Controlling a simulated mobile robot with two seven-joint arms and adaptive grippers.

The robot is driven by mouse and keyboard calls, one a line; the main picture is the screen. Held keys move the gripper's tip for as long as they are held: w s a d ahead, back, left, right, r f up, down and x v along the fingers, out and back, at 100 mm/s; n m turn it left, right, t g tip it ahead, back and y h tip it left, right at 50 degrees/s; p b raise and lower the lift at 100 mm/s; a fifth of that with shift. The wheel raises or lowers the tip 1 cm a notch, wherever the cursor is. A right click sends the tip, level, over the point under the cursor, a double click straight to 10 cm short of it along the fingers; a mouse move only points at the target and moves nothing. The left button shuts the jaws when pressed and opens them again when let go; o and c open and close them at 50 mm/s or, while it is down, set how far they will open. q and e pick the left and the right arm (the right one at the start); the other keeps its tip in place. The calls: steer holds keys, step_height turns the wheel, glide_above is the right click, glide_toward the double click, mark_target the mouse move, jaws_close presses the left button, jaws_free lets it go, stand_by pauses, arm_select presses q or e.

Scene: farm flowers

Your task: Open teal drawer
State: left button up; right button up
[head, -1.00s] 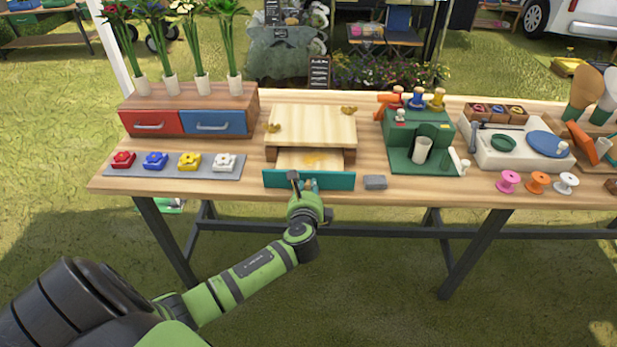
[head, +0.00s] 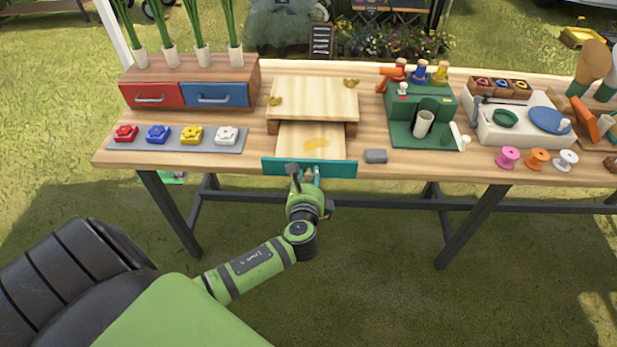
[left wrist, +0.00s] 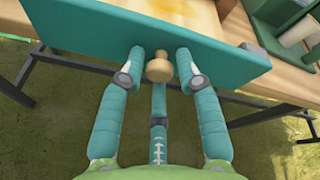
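The teal drawer (head: 335,169) sticks out toward me from under a pale wooden cabinet top (head: 313,98), and its pale inside (head: 310,138) with a yellow-orange patch is exposed. In the left wrist view, its teal front (left wrist: 100,40) carries a round wooden knob (left wrist: 159,70). My left gripper (head: 306,174) is at the front. In the left wrist view, the teal fingers of the left gripper (left wrist: 160,62) close around the knob from both sides, with a third finger below. My right gripper is not in view.
A grey block (head: 375,156) lies right of the drawer. A tray of coloured flower pieces (head: 176,139) lies left, before a red and blue drawer box (head: 185,95). A green machine (head: 420,115) and spools (head: 537,159) stand right. Grass before the table is free.

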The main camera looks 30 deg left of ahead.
arm_select(q)
steer(key=v, duration=1.2)
stand_by(0.3)
steer(key=s+d+f+n+g+h, duration=0.1)
steer(key=s+f+n+g+h, duration=0.2)
steer(key=f, duration=1)
steer(key=s+f+n+g+h, duration=0.1)
steer(key=s+f+g, duration=0.25)
steer(key=f, duration=0.95)
steer(key=s+d+f+n+g+h, duration=0.1)
steer(key=s+f+n+g, duration=0.1)
steer(key=s+f+n, duration=0.5)
steer(key=s+d+f+n+g+h, duration=0.2)
steer(key=s+f+n, duration=0.5)
steer(key=s, duration=1.2)
step_height(320, 180, down, 3)
steer(key=shift+s+f+g, duration=0.1)
steer(key=shift+s+g, duration=0.2)
steer(key=shift+g, duration=0.35)
